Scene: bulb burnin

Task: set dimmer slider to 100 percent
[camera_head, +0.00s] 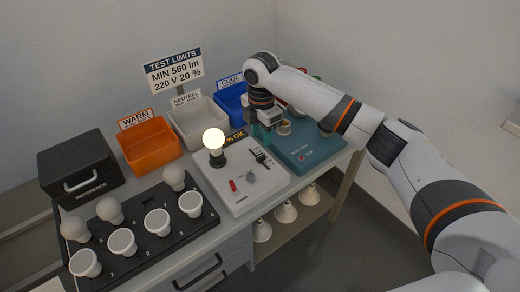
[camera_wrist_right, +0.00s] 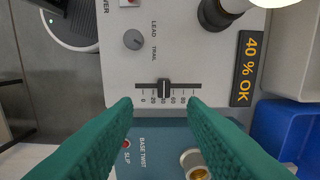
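The dimmer slider (camera_wrist_right: 163,88) is a small dark knob on a black track on the white tester panel (camera_wrist_right: 118,70). The knob stands near the middle of its track, between the low and high scale marks. In the head view the slider (camera_head: 260,157) is just below my right gripper (camera_head: 265,137). In the right wrist view the two green fingers (camera_wrist_right: 162,106) are spread apart, with the slider beyond and between their tips. Nothing is held, and the fingers appear not to touch the knob. My left gripper is not in view.
A lit bulb (camera_head: 213,141) stands in the tester's socket, beside a "40 % OK" sign (camera_wrist_right: 246,68). A knob (camera_wrist_right: 133,39) labelled lead/trail is near the slider. A teal base-twist unit (camera_head: 312,153) adjoins the panel. Colour bins, including an orange one (camera_head: 150,148), stand behind.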

